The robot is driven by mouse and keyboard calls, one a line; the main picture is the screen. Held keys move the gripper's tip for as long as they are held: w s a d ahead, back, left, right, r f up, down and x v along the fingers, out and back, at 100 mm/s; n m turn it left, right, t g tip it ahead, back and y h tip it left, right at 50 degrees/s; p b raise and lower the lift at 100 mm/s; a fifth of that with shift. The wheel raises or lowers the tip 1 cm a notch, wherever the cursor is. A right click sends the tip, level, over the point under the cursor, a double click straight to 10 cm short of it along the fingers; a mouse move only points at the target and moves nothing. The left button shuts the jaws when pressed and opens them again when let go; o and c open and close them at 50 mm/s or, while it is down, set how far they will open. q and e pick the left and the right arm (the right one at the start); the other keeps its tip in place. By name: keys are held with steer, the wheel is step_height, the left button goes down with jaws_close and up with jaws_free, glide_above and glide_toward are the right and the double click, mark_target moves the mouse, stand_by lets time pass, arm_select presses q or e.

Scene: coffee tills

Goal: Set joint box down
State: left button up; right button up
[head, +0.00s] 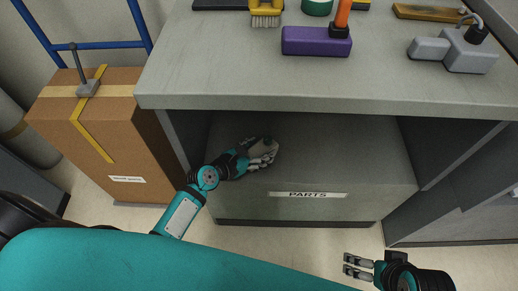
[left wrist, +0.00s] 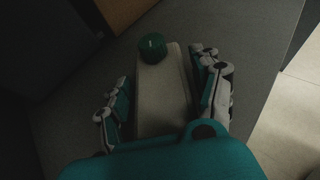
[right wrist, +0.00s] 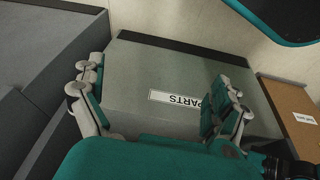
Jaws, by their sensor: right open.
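The joint box is a pale grey box (left wrist: 163,95) with a round green knob (left wrist: 152,47) at its far end in the left wrist view. My left gripper (head: 270,150) reaches into the open bay under the counter. Its fingers lie along both sides of the box, closer together than those of my right gripper. In the head view the fingers cover much of the box (head: 261,147). I cannot tell whether its underside touches the bay floor. My right gripper (head: 357,267) is open and empty, in front of the bay at the lower right.
The bay has a front panel with a PARTS label (head: 308,195). The grey counter (head: 220,60) above holds a purple block (head: 315,42), a yellow brush (head: 265,15) and a grey fitting (head: 455,50). A brown carton (head: 120,120) stands left. The bay's right side is clear.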

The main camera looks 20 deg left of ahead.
arm_select(q)
steer(key=shift+o, duration=0.8)
steer(key=shift+r, duration=0.15)
